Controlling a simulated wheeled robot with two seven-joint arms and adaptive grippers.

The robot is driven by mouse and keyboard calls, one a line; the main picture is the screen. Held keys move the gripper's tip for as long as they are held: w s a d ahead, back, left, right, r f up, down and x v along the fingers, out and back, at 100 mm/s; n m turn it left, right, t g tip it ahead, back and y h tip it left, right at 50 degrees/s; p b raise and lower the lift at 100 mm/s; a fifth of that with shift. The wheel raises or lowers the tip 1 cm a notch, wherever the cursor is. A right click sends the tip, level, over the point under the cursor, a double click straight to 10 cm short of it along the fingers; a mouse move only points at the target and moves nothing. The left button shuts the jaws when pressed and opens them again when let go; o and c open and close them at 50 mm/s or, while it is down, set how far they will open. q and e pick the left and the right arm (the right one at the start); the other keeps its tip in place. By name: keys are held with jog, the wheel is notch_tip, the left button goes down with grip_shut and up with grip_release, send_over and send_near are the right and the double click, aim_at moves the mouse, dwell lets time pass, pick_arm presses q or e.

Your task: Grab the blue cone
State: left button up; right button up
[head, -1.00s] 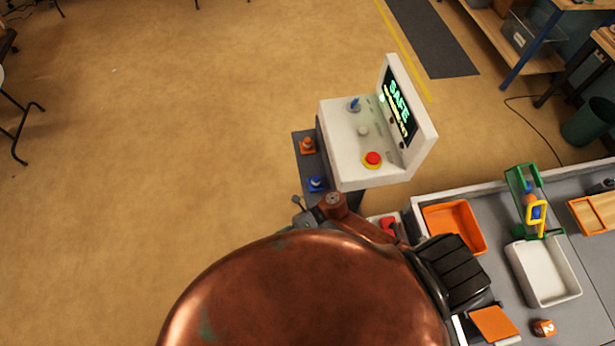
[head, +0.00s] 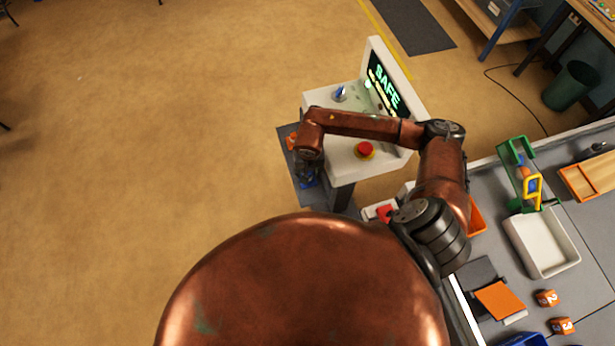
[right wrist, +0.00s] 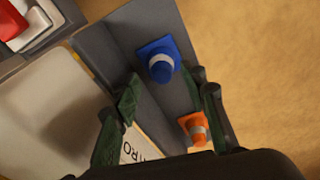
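The blue cone (head: 309,185), with a pale band, stands on a narrow grey shelf beside the white console; my right gripper partly hides it in the head view. In the right wrist view the blue cone (right wrist: 161,62) shows whole, just beyond the fingertips. My right gripper (head: 306,175) hangs over the shelf, above the cone. In the right wrist view my right gripper (right wrist: 165,88) is open with nothing between its fingers. I cannot tell whether a finger touches the cone. My left gripper is not in view.
An orange cone (right wrist: 194,129) stands on the same grey shelf (right wrist: 120,35), close to the blue one. The white console (head: 345,165) with its red button (head: 365,150) lies under my right forearm. A workbench with a white tray (head: 545,265) is at right. Open floor lies left.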

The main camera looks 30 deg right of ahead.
jog(key=shift+w+f, duration=0.2)
jog(key=shift+f, duration=0.55)
jog(key=f, duration=0.1)
jog(key=f+b, duration=0.1)
jog(key=f, duration=0.1)
jog(key=w+f+b, duration=0.1)
jog(key=shift+d+f, duration=0.2)
jog(key=shift+d, duration=0.05)
jog(key=shift+c, duration=0.8)
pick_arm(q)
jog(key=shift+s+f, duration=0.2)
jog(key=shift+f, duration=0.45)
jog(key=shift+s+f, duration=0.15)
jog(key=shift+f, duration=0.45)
pick_arm(e)
jog(key=shift+s, duration=0.1)
jog(key=c, duration=0.8)
jog(key=shift+r, duration=0.1)
